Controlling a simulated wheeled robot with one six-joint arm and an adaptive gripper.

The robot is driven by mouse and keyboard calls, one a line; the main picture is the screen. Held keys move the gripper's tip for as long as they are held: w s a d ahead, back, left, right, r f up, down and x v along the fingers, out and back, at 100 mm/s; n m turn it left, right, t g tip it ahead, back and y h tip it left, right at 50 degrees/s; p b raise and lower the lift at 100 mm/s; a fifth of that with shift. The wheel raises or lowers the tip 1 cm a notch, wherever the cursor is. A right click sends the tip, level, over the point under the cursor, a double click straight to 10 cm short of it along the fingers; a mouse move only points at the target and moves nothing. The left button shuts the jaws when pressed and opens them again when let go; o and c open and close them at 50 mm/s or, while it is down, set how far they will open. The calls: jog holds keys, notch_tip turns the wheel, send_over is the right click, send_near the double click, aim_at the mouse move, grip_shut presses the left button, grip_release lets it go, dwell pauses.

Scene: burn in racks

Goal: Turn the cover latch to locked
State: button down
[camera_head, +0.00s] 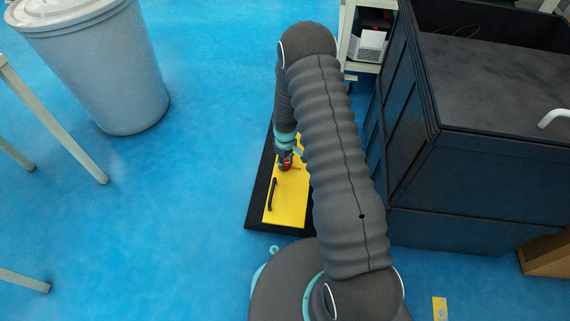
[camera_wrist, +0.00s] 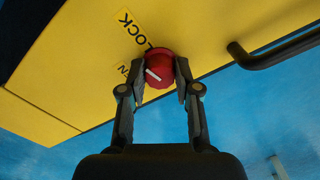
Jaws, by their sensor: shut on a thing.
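The cover latch is a round red knob (camera_wrist: 157,68) on a yellow cover (camera_wrist: 75,60). A short white mark (camera_wrist: 152,75) on its face slants from upper left to lower right. A "LOCK" label (camera_wrist: 132,28) is beside the knob. A second label, mostly hidden by a finger, shows only an "N" (camera_wrist: 122,69). My gripper (camera_wrist: 158,78) is shut on the knob, one finger on each side. In the head view the yellow cover (camera_head: 288,205) lies in a black frame, and my gripper (camera_head: 286,161) is at the red knob, partly hidden by my arm.
A black bar handle (camera_head: 272,194) stands on the cover, also at right in the wrist view (camera_wrist: 275,52). A dark open-topped bin (camera_head: 410,165) stands to the right. A grey barrel (camera_head: 105,75) stands at upper left. Blue floor left of the cover is clear.

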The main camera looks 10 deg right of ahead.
jog(key=shift+w+m+b, duration=0.15)
jog(key=shift+m+b, duration=0.2)
jog(key=shift+m, duration=0.85)
jog(key=c, duration=0.8)
grip_release()
notch_tip(320, 180, up, 12)
jog(key=shift+r, duration=0.1)
jog(key=shift+m, duration=0.3)
